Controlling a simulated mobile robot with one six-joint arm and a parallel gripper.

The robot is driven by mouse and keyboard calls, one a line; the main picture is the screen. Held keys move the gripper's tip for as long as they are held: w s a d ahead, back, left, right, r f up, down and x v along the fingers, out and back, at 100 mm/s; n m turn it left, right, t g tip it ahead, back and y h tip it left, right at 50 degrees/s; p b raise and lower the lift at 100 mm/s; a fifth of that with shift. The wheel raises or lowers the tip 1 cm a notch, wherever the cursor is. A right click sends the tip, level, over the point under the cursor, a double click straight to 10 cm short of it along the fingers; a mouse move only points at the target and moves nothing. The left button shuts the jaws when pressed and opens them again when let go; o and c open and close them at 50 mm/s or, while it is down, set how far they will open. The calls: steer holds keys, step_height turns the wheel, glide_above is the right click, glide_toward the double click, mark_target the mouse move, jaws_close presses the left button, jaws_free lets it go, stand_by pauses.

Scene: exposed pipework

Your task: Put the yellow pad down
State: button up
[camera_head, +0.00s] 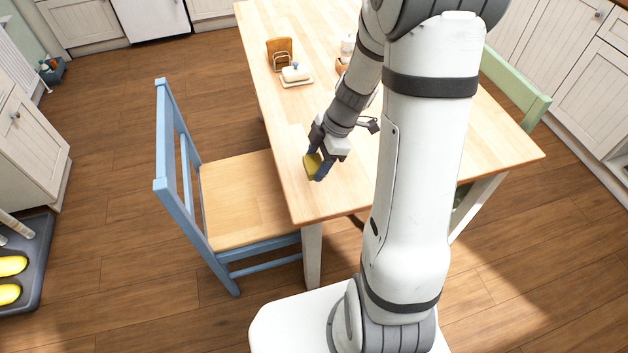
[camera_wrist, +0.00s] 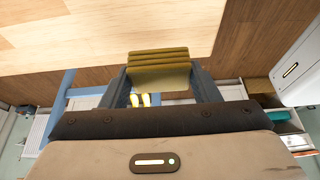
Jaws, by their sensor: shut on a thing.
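The yellow pad (camera_head: 313,166) is between the fingers of my gripper (camera_head: 320,167), at the near left part of the wooden table (camera_head: 328,198). In the wrist view the pad (camera_wrist: 158,70) shows as a ridged, olive-yellow block, with a dark finger on either side of it. My gripper (camera_wrist: 160,86) is shut on it. The table top (camera_wrist: 100,30) fills the upper part of the wrist view. I cannot tell whether the pad touches the table top or is held just above it.
A butter dish (camera_head: 296,75) and a holder with a brown slice (camera_head: 280,52) stand farther back on the table. A blue chair (camera_head: 240,196) stands at its left, a green chair (camera_head: 515,90) at its right. The table top around the pad is clear.

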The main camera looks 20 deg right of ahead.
mark_target(311, 187)
steer(key=shift+f, duration=3.5)
steer(key=shift+w+f+b, duration=0.1)
steer(key=shift+f+b, duration=0.05)
steer(key=shift+b, duration=0.15)
steer(key=o, duration=1)
